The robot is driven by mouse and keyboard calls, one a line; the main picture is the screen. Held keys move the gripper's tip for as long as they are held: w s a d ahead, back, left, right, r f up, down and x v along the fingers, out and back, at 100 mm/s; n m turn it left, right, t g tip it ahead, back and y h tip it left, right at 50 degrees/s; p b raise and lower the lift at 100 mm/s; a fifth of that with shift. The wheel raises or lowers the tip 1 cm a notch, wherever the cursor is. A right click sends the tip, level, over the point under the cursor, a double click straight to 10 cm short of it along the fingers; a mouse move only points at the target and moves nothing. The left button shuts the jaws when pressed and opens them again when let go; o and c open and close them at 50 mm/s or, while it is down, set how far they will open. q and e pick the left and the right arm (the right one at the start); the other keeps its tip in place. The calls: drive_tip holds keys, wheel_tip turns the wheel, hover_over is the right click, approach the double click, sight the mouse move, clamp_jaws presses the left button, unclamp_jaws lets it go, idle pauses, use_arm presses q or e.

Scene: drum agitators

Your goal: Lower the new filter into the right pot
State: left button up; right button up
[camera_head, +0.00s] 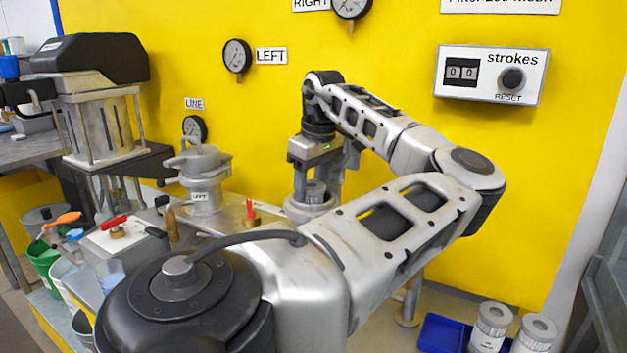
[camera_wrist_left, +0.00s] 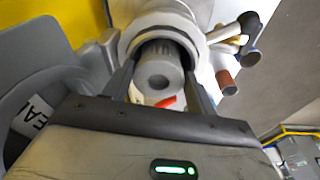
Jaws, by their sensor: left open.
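The left gripper (camera_head: 318,170) points down over the right pot (camera_head: 310,208), which stands to the right of the pot labelled LEFT. A grey cylinder, which looks like the new filter (camera_head: 315,190), is upright in the pot's mouth. In the left wrist view the filter (camera_wrist_left: 160,75) shows its round end with a central hole, inside the pale rim of the pot (camera_wrist_left: 165,18). My left gripper (camera_wrist_left: 163,90) is open, with one finger on each side of the filter. Whether the fingers touch it, and how deep it sits, I cannot tell. My right gripper is not in view.
The closed left pot (camera_head: 205,180) stands nearby. A red-handled valve (camera_head: 250,212) is close to the right pot. Two grey canisters (camera_head: 490,327) stand at the lower right by a blue tray (camera_head: 440,335). The yellow wall (camera_head: 400,60) with gauges is close behind.

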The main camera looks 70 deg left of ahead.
use_arm(q)
drive_tip(key=shift+o, duration=0.5)
drive_tip(key=r+p, duration=0.1)
drive_tip(key=p, duration=0.1)
drive_tip(key=r+p, duration=0.1)
drive_tip(key=p, duration=0.1)
drive_tip(key=shift+s+d, duration=0.15)
drive_tip(key=shift+d, duration=0.05)
drive_tip(key=r, duration=0.2)
drive_tip(key=r+p, duration=0.1)
drive_tip(key=shift+w+d+r+p, duration=0.2)
drive_tip(key=shift+d+r+p, duration=0.1)
drive_tip(key=shift+d+r, duration=0.1)
drive_tip(key=shift+w+r, duration=0.1)
drive_tip(key=shift+r, duration=0.25)
drive_tip(key=shift+d+r, duration=0.1)
drive_tip(key=shift+r, duration=0.6)
